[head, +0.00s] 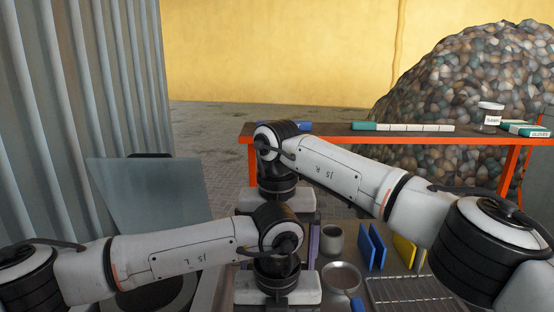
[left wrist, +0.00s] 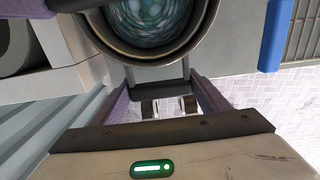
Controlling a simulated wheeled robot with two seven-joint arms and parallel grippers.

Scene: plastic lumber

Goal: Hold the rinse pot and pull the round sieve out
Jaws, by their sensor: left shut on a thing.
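The rinse pot (left wrist: 190,45) fills the top of the left wrist view, cut off by the frame edge. Blue-green bits show inside it, and an inner ring is probably the round sieve's rim (left wrist: 118,35). My left gripper (left wrist: 158,98) is shut on a dark bar at the pot's near side, apparently its handle. In the head view my left gripper (head: 278,288) is seen from above, its fingers hidden by the wrist. My right gripper (head: 313,245) points down just beyond it, with one purple finger partly showing. Its jaws and anything between them are hidden. The arms hide the pot there.
A grey cup (head: 332,240), a round grey dish (head: 342,278), blue panels (head: 372,246), a yellow panel (head: 403,250) and a wire rack (head: 410,292) lie to the right. An orange-edged table (head: 470,140) stands behind. A corrugated wall (head: 75,90) bounds the left.

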